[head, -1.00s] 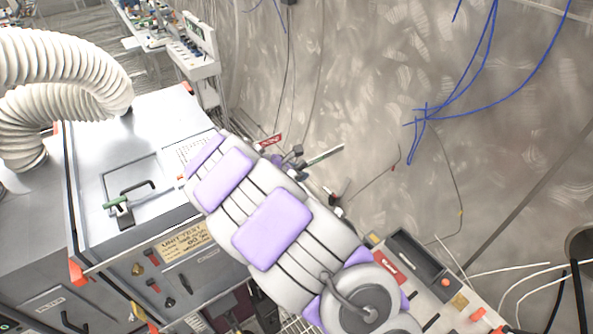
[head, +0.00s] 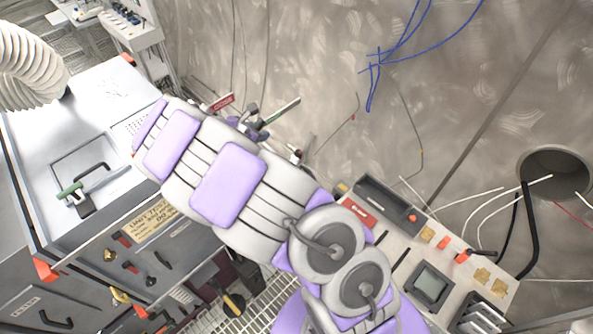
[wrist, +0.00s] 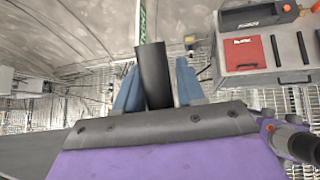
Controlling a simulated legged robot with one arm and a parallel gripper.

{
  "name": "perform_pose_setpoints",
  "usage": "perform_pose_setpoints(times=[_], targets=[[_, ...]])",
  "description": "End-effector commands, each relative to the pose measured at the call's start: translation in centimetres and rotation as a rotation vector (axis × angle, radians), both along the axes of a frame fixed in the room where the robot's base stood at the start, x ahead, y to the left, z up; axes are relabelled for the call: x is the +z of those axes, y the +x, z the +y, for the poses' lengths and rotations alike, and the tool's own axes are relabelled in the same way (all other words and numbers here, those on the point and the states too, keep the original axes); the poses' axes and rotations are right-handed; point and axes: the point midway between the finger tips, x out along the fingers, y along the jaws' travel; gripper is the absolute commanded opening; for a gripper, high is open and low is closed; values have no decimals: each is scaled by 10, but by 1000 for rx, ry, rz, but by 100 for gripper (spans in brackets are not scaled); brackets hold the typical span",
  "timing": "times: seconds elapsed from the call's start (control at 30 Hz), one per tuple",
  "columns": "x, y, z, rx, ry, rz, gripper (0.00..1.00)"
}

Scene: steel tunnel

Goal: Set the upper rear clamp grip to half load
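In the wrist view my gripper (wrist: 158,92) shows two blue fingers, set apart, beyond a purple and grey wrist. A dark grip-like piece (wrist: 153,75) stands between them, with a green strip (wrist: 148,20) beyond it. I cannot tell whether the fingers touch it. In the head view a green-edged lever (head: 280,112) with dark parts sticks out behind my arm, near a red label (head: 222,102). It may be the same piece. My fingers are hidden by my arm there.
A control panel (head: 395,260) with a screen, red label and orange parts stands at the right; it also shows in the wrist view (wrist: 232,82). A white ribbed hose (head: 28,70) is at upper left. Blue wires (head: 378,62) hang by the steel wall. Pale cables lie at the right.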

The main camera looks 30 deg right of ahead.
Motion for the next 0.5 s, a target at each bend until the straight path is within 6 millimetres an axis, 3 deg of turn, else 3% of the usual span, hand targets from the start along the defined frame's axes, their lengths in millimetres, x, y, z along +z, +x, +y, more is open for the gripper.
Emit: perform_pose_setpoints(times=[0.5], targets=[[27,-6,18,5,-325,-113,52]])
